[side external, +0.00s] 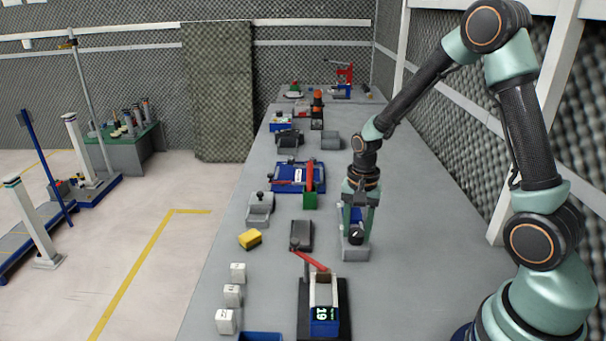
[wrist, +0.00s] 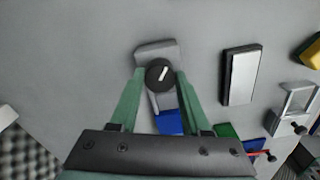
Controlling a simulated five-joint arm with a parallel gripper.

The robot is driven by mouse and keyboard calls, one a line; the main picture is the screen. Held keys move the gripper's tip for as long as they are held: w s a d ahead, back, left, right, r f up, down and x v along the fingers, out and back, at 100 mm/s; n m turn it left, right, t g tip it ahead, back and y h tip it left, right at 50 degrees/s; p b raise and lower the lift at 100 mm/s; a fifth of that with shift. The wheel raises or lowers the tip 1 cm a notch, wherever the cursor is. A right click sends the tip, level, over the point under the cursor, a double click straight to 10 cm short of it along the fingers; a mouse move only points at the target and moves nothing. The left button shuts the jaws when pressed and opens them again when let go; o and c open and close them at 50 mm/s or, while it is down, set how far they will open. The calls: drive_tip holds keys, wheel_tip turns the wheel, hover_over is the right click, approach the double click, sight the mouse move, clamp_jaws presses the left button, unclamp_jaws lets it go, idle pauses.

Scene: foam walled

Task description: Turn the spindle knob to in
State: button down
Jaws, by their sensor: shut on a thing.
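The spindle knob (wrist: 159,73) is a round black knob with a white pointer line, in the middle of the wrist view. The line points up and slightly right there. In the side external view the knob (side external: 356,236) sits on a small grey and blue unit (side external: 355,253) on the bench. My gripper (wrist: 158,77) has its two green fingers on either side of the knob and is shut on it. In the side external view my gripper (side external: 356,230) reaches straight down onto the unit. Any lettering around the knob is too small to read.
A dark block with a pale top (wrist: 240,76) lies to the right in the wrist view. A press-like device with a red lever and display (side external: 323,305) stands nearer on the bench (side external: 400,310). A green and red device (side external: 310,190) stands behind. White blocks (side external: 232,295) line the left edge.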

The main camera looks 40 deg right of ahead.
drive_tip(key=n, duration=0.5)
drive_tip(key=shift+n, duration=0.3)
drive_tip(key=n, duration=2.1)
drive_tip(key=shift+n, duration=0.4)
drive_tip(key=n, duration=1)
drive_tip(key=shift+n, duration=0.4)
drive_tip(key=n, duration=0.4)
drive_tip(key=shift+n, duration=0.4)
